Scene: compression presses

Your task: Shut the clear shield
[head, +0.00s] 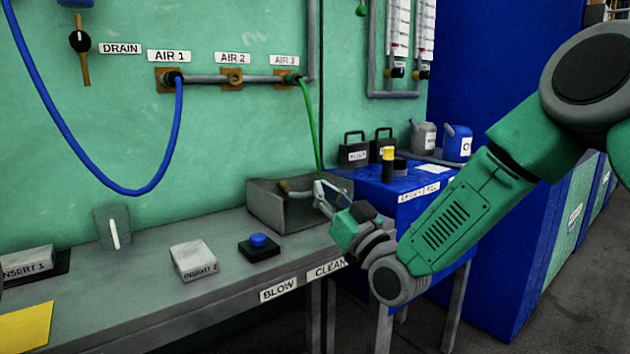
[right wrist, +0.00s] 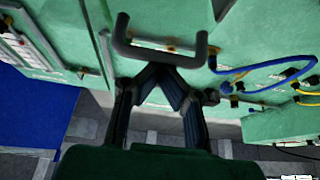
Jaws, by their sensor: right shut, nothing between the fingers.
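A grey open-topped box (head: 281,213) stands at the right end of the bench. A faint see-through pane (head: 342,184) shows at its right side, partly behind my gripper; I take it for the clear shield, but its edges and angle are hard to make out. My right gripper (head: 322,192) is at the box's right side, shut and empty. In the right wrist view the fingertips (right wrist: 158,70) meet just at a dark grey U-shaped handle (right wrist: 160,57). I cannot tell whether they touch it. My left gripper is out of view.
The grey bench (head: 150,290) carries a blue button (head: 258,240) and the block INSERT 2 (head: 194,260). A blue cabinet (head: 385,188) with cans and black cases stands right of the box. A green hose (head: 310,125) hangs down behind the box.

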